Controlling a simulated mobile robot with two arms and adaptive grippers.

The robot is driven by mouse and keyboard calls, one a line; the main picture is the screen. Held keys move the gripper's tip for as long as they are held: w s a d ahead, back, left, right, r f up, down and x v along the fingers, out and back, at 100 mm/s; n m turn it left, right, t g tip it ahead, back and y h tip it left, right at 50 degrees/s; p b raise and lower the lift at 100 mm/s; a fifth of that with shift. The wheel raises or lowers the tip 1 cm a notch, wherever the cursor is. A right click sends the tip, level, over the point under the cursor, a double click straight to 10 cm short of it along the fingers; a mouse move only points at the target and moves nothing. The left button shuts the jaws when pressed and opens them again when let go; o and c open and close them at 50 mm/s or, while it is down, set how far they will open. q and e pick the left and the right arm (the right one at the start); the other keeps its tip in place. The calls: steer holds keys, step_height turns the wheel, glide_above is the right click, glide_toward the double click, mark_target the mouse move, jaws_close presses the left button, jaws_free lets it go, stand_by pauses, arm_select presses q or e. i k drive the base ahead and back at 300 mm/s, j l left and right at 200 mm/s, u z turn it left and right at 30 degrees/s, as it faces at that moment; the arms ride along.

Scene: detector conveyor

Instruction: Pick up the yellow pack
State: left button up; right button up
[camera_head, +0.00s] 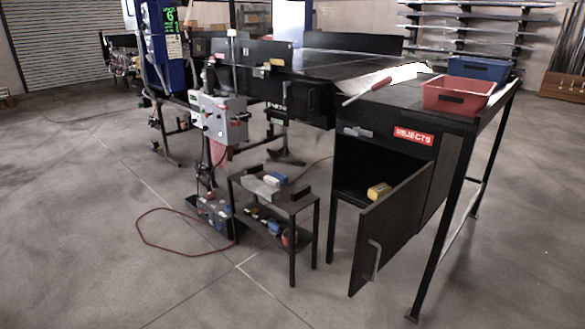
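A small yellow pack (378,191) lies inside the open black rejects cabinet (345,150), below the red rejects label (413,137). It shows just above the top edge of the swung-open cabinet door (392,235), which may hide its lower part. The door has a pale vertical handle (375,259) and stands out toward the front. Neither of my grippers is in view.
A red bin (457,96) and a blue bin (478,68) stand on the black table above. A low black stand (290,202) with several small items is left of the cabinet. A red cable (160,245) lies on the floor. The foreground floor is clear.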

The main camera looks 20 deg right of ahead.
mark_target(375, 193)
steer(key=z, duration=1.25)
